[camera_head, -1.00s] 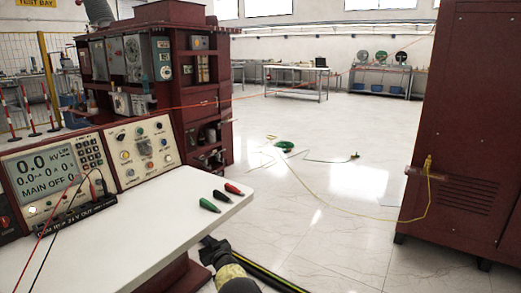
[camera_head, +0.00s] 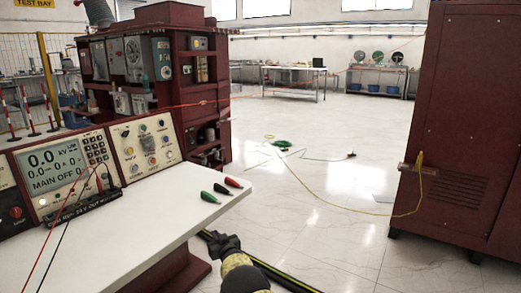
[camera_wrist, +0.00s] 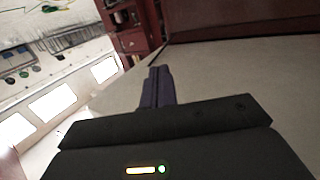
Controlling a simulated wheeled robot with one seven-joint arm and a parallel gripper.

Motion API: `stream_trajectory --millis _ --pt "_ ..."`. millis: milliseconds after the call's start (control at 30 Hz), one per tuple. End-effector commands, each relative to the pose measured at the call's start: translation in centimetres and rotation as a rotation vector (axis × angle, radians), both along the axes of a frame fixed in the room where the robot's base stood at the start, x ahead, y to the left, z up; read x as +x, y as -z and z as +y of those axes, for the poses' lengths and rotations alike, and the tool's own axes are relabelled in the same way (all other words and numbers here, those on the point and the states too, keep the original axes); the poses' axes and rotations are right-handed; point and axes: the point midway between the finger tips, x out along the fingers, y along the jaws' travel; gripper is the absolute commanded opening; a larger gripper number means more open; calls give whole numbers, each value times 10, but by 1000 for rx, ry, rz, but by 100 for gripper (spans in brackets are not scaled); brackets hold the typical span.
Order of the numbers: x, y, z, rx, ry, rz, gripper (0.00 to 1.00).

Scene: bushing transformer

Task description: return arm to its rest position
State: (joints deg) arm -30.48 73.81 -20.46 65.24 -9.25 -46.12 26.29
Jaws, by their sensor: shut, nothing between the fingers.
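My gripper (camera_head: 220,242) shows in the head view at the lower middle, just right of the white table's edge and low in front of it. In the wrist view, its dark fingers (camera_wrist: 157,78) are closed together with nothing between them. The arm behind it runs down out of the bottom of the head view, and most of it is hidden. The gripper is apart from the clips on the table.
The white table (camera_head: 140,235) holds a control console (camera_head: 60,170) and green, black and red clips (camera_head: 222,189). A dark red cabinet (camera_head: 465,120) stands at right.

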Motion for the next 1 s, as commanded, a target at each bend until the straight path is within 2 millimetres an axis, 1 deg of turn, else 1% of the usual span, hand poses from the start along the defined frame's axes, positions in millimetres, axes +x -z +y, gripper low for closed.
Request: stream_trajectory --millis 33,167,267,367,400,467,500,567,600,667,700,767,800,867,900,967,1000 --pt "2 -5 -10 -4 23 13 0" --pt "4 -14 -36 -23 83 56 0" --pt "4 -24 -62 -36 140 99 0" --pt "0 -34 -99 -55 212 161 0" --pt "-4 -39 -116 -64 245 192 0" --pt "-13 -46 -142 -77 292 245 0" --pt "-21 -50 -157 -86 320 282 0" --pt "-34 -56 -178 -98 357 337 0" --pt "-45 -59 -191 -107 379 375 0" --pt "-63 -64 -208 -120 406 431 0" --pt "-76 -67 -219 -128 423 468 0" --pt "-97 -71 -233 -141 444 526 0" --pt "-112 -74 -242 -150 455 565 0" --pt "-136 -77 -255 -161 471 622 0" --pt "-154 -79 -263 -171 479 661 0" --pt "-180 -82 -274 -184 489 718 0" --pt "-199 -84 -280 -194 491 756 0"
